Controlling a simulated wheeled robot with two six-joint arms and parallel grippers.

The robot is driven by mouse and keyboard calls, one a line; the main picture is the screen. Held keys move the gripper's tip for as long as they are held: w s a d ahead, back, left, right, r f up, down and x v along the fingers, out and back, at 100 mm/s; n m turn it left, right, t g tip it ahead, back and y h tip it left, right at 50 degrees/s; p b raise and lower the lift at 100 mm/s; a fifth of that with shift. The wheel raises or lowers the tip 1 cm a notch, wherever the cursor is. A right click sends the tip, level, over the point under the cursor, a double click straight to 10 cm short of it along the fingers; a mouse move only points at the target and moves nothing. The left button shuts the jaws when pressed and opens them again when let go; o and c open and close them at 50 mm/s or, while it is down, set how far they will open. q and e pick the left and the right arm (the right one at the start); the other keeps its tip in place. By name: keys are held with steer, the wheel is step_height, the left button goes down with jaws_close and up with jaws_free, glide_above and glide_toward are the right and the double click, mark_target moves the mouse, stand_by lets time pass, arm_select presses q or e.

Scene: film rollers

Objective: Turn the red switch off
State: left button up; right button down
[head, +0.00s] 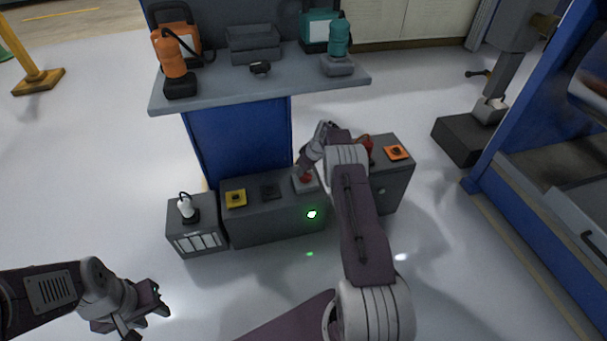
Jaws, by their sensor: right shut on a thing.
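A small red switch (306,179) sits on a light grey base on top of the low dark grey cabinet (275,226), in the middle of the head view. My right gripper (305,172) points down onto it and is shut on it. The fingers cover the switch's upper part, so its on or off position cannot be told. A green light (312,214) glows on the cabinet's front below. My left gripper (150,313) is open and empty over the floor at the lower left.
Another red object (366,143) is partly hidden by my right arm. A grey worktop (215,82) behind carries orange and teal devices.

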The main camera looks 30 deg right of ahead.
mark_target(310, 175)
steer(key=shift+s+n+b, duration=0.1)
steer(key=shift+n+b, duration=0.65)
steer(key=shift+n, duration=0.15)
steer(key=shift+a+g+y, duration=0.1)
steer(key=shift+g+y, duration=0.2)
steer(key=c, duration=1.4)
jaws_free()
steer(key=shift+o, duration=0.2)
steer(key=p+v, duration=0.6)
steer(key=v, duration=0.2)
steer(key=shift+r, duration=0.25)
steer(key=shift+s+r, duration=0.25)
